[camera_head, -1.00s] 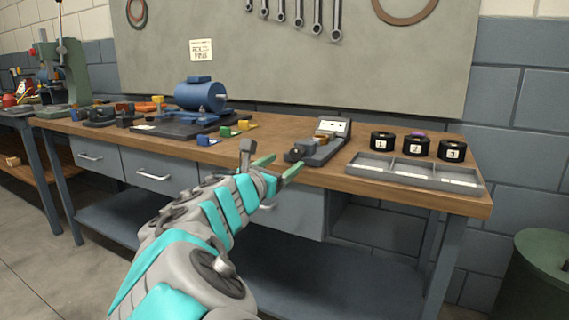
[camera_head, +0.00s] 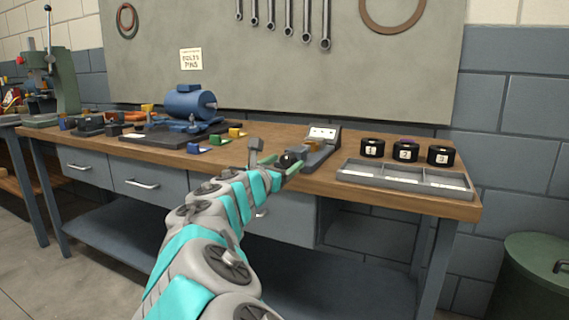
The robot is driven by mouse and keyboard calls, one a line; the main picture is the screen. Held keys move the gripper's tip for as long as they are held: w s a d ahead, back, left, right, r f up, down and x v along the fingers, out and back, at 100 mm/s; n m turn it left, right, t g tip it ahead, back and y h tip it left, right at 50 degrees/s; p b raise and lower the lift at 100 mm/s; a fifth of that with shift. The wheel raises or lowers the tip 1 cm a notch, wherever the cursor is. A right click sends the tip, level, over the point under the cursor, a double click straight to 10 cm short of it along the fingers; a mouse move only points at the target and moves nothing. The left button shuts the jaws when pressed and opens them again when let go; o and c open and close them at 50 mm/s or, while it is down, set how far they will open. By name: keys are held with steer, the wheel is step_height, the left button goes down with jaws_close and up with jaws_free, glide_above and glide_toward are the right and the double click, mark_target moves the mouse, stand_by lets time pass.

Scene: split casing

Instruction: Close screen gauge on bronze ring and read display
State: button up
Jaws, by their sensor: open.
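The gauge (camera_head: 322,145) stands on the workbench right of the middle, a grey device with a light screen (camera_head: 322,133) at its raised back end. The marks on the screen are too small to read. A bronze ring (camera_head: 310,146) shows in the gauge, partly hidden. A dark round knob (camera_head: 290,160) is at the gauge's near end. My gripper (camera_head: 281,163) has green fingers and is open. Its fingers are on either side of the knob in the picture; I cannot tell whether they touch it.
A grey divided tray (camera_head: 405,178) lies at the bench's right front. Behind it stand black numbered cylinders (camera_head: 405,151). A blue motor (camera_head: 190,103) on a dark plate is at the left, with small blue, green and yellow blocks near it. Wrenches hang above.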

steer(key=shift+w, duration=0.2)
steer(key=shift+c, duration=0.3)
jaws_close()
